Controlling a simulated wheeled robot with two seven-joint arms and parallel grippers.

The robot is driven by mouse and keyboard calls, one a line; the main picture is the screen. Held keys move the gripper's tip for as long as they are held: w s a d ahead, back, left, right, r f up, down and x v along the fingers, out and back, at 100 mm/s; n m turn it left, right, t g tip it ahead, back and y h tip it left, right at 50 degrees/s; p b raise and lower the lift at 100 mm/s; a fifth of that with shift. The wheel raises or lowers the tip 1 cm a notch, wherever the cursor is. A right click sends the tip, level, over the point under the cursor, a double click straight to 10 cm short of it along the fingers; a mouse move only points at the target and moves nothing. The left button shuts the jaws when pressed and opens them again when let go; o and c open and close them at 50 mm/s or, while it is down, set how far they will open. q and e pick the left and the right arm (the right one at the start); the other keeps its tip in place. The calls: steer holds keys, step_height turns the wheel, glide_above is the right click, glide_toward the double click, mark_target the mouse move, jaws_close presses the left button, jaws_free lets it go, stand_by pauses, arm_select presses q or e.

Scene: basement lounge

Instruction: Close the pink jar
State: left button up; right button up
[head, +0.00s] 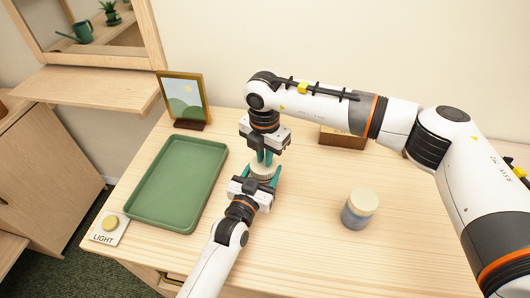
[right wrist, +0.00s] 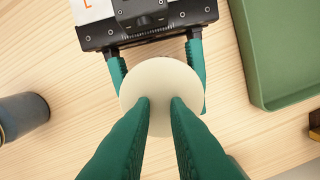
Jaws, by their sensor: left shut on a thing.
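A jar with a round cream lid (head: 263,171) stands near the table's middle between my two grippers. The jar's body is mostly hidden, so I cannot make out its pink colour. The right wrist view shows the lid from above as a pale disc (right wrist: 160,84). My left gripper (head: 261,181) is shut around the jar, with its teal fingers on either side below the lid. My right gripper (head: 265,157) points down from above. Its fingertips (right wrist: 160,104) are a small gap apart over the lid, and I cannot tell if they touch it.
A green tray (head: 137,211) lies to the left. A picture frame (head: 182,97), a light button (head: 110,223) and a wooden box (head: 342,138) are also there. The table's front right is clear.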

steer(key=shift+f, duration=0.1)
steer(key=shift+r, duration=2.05)
arm_select(q)
steer(key=o, duration=1.4)
steer(key=shift+o, duration=0.2)
steer(key=shift+s, duration=0.1)
steer(key=b+v, duration=0.1)
steer(key=v, duration=1.1)
arm_select(e)
steer(key=shift+f, duration=0.55)
